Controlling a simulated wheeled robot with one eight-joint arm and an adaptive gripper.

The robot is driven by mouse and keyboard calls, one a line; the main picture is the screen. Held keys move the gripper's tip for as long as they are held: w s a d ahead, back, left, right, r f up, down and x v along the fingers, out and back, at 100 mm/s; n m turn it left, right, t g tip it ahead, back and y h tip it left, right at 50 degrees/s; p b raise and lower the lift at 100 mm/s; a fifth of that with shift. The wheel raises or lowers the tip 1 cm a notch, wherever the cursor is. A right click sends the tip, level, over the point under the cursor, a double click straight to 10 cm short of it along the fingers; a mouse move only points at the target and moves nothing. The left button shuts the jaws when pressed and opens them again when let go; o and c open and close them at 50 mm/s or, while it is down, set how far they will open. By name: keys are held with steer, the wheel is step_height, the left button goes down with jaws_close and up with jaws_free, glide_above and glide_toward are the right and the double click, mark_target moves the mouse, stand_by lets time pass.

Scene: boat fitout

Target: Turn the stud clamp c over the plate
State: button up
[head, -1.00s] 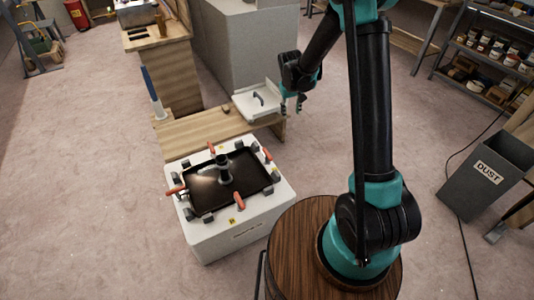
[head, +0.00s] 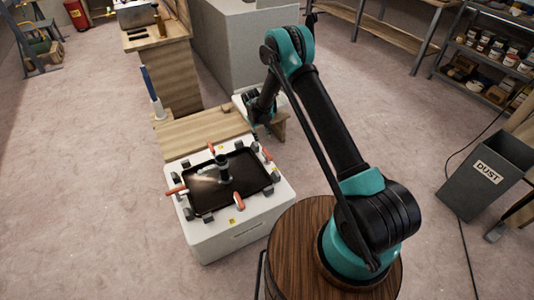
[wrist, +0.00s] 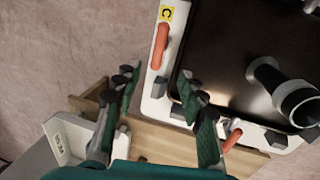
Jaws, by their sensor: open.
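The stud clamp c, an orange-red handle (wrist: 160,46) beside a yellow label "C" (wrist: 167,13), shows in the wrist view. Its handle lies along the white rim, beside the dark plate (wrist: 225,50) rather than across it. In the head view this appears to be the red handle (head: 267,154) at the box's right back. The plate (head: 238,178) lies on top of the white box (head: 240,238). My gripper (wrist: 160,92) is open and empty, its fingers apart near the rim's corner. In the head view the fingertips are small and hard to make out.
Other red-handled clamps (head: 239,200) and dark blocks ring the plate. A dark upright cylinder (head: 223,170) stands on the plate. A wooden bench (head: 200,130) with a white tray (wrist: 64,138) adjoins the box.

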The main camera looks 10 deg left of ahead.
mark_target(267, 153)
steer(key=f, duration=0.4)
steer(key=w+d+f, duration=0.1)
steer(key=f, duration=0.4)
steer(key=d+f, duration=0.1)
steer(key=f, duration=0.4)
steer(key=shift+w+d, duration=0.15)
steer(key=shift+w, duration=0.15)
steer(key=shift+c, duration=0.6)
jaws_close()
